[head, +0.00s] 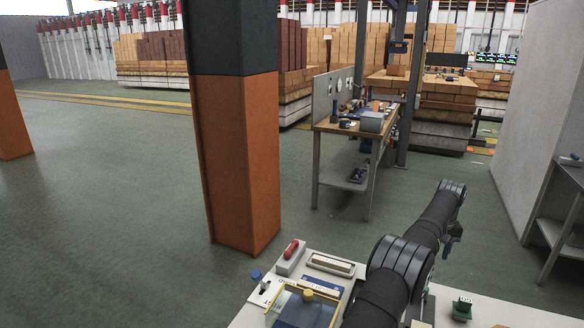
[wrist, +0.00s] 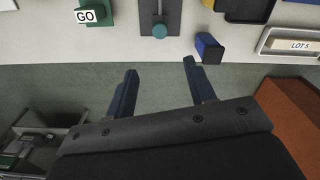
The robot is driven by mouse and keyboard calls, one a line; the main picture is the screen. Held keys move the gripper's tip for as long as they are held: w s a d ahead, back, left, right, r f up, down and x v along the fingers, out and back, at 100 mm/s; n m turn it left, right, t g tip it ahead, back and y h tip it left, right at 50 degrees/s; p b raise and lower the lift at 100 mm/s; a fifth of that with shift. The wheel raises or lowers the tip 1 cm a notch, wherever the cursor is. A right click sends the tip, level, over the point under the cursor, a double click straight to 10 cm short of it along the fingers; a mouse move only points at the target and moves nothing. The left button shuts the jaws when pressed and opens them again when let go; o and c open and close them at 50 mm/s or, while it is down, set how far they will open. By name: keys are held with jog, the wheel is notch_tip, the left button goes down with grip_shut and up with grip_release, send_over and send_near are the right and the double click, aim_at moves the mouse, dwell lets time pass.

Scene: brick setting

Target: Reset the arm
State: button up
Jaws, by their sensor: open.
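My gripper (wrist: 160,72) is open in the wrist view, with its two dark blue fingers apart and nothing between them. The fingertips point toward the edge of a pale table (wrist: 60,50). In the head view my arm reaches away over the table's far side, and my gripper (head: 453,236) shows only partly beside the arm's end, in front of the green floor.
A green block marked GO (wrist: 88,16), a plate with a teal knob (wrist: 159,30), a blue-black block (wrist: 209,47) and a LOT 5 tray (wrist: 266,44) line the table. An orange pillar (head: 235,160) stands left; a workbench (head: 340,128) stands beyond.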

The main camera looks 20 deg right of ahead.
notch_tip(320, 180, down, 14)
jog(key=shift+f, duration=0.25)
jog(key=shift+r, duration=0.15)
dwell(0.3)
notch_tip(320, 180, up, 17)
notch_tip(320, 180, down, 18)
jog(key=shift+r, duration=0.2)
jog(key=shift+s+a+r, duration=0.25)
jog(key=shift+s+a, duration=0.2)
jog(key=shift+s, duration=0.05)
jog(key=shift+s+a, duration=0.7)
jog(key=shift+a, duration=0.05)
notch_tip(320, 180, up, 17)
jog(key=d+f+m+h, duration=0.1)
jog(key=f, duration=0.2)
jog(key=f+m+t, duration=0.1)
jog(key=f, duration=0.3)
jog(key=w+d+f+m+h, duration=0.1)
jog(key=f+m, duration=0.1)
jog(key=f, duration=0.2)
jog(key=shift+d+f+t+h, duration=0.25)
jog(key=shift+d+t+h, duration=0.05)
jog(key=shift+d, duration=0.05)
